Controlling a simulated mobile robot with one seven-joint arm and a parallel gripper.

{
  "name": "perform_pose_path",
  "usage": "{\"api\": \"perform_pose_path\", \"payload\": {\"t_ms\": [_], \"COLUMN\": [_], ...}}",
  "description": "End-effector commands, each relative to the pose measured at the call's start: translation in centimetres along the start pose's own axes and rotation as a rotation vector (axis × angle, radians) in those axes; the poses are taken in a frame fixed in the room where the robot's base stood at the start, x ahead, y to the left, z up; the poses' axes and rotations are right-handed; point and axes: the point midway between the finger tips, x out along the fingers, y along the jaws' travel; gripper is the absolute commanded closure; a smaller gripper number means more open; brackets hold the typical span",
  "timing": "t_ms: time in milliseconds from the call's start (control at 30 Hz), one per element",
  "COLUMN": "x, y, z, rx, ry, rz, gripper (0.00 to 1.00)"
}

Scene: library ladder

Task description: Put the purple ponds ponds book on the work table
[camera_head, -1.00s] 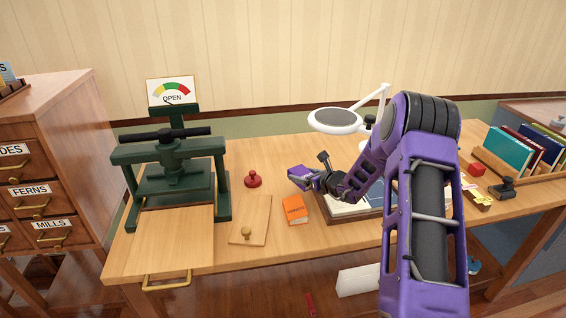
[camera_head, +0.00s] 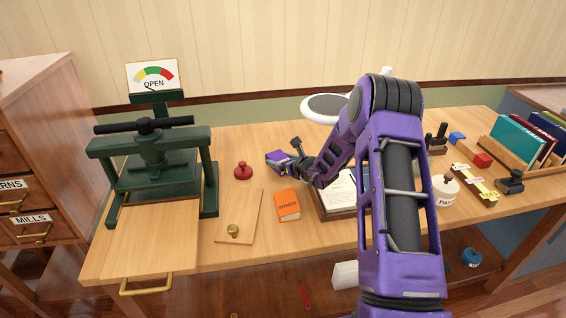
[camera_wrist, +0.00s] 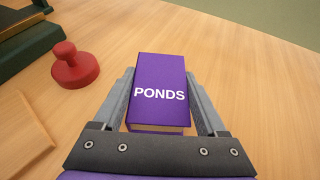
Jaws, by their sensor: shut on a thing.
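The purple book marked PONDS (camera_wrist: 160,82) is between the two grey fingers of my gripper (camera_wrist: 160,110) in the wrist view, its cover facing the camera. The gripper is shut on it. In the head view the purple book (camera_head: 278,158) shows at the end of my gripper (camera_head: 296,160), over the back middle of the wooden work table (camera_head: 255,265). I cannot tell whether the book touches the tabletop.
A red knobbed stamp (camera_head: 243,170) stands left of the book. A green press (camera_head: 155,170) is at the left. An orange book (camera_head: 288,204) and a wooden board with a knob (camera_head: 245,212) lie in front. A white lamp (camera_head: 330,106) is behind. Bare tabletop surrounds the book.

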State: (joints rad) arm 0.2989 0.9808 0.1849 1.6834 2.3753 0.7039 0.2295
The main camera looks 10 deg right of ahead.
Motion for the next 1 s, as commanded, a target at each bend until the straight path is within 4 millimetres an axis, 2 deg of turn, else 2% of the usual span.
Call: {"api": "perform_pose_path", "payload": {"t_ms": [500, 533, 600, 667, 1000], "x": [0.33, 0.27, 0.25, 0.25, 0.03], "y": [0.10, 0.10, 0.10, 0.10, 0.09], "z": [-0.65, -0.57, -0.52, -0.52, 0.03], "rx": [-0.001, 0.000, 0.000, 0.000, 0.000], "ry": [-0.001, 0.000, 0.000, 0.000, 0.000], "rz": [-0.001, -0.001, -0.001, -0.001, -0.001], "gripper": [0.87, 0.22, 0.09, 0.00, 0.00]}}
